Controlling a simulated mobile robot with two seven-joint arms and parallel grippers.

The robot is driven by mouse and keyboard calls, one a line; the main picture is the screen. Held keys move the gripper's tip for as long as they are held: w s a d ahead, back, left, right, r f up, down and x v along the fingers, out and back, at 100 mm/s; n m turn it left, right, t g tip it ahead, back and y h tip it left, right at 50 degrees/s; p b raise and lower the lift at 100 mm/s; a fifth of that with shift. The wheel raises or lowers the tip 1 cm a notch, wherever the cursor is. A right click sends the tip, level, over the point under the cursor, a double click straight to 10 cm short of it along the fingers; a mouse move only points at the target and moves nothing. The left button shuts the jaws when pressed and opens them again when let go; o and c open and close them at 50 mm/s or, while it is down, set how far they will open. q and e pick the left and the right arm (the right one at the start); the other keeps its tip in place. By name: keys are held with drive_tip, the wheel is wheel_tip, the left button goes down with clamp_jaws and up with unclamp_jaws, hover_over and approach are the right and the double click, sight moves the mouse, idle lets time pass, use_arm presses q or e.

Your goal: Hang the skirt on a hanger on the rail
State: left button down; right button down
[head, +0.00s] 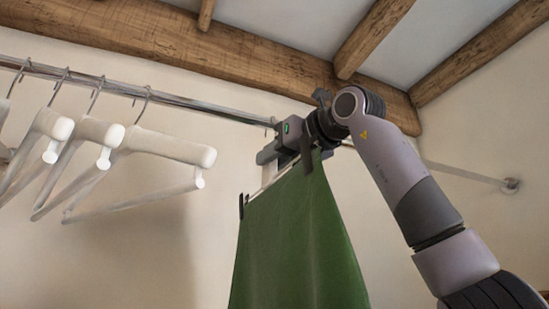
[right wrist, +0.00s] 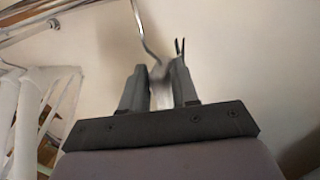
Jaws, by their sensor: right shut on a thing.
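The green skirt (head: 296,250) hangs by its waistband from dark clips, one showing at its upper left corner, below my right gripper (head: 268,156). In the right wrist view my right gripper (right wrist: 160,78) is shut on the skirt's hanger, with a bent metal hook (right wrist: 146,36) rising from between the fingers. Most of the hanger is hidden by the gripper and arm. The rail (head: 200,105) runs just behind and above the gripper. The hook's tip shows close to the rail; I cannot tell whether it rests over it. My left gripper is out of view.
Several white hangers (head: 165,147) hang empty on the rail to the left; they also show at the left of the right wrist view (right wrist: 30,115). A bare stretch of rail lies between them and my gripper. The rail ends at a wall mount (head: 511,185) at the right. Wooden beams (head: 375,35) cross above.

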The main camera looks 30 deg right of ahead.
drive_tip(key=shift+f, duration=0.15)
drive_tip(key=c, duration=0.8)
unclamp_jaws()
drive_tip(key=shift+s, duration=0.5)
drive_tip(key=s+b, duration=0.2)
drive_tip(key=s, duration=0.4)
drive_tip(key=shift+s+d, duration=0.1)
drive_tip(key=shift+d, duration=0.1)
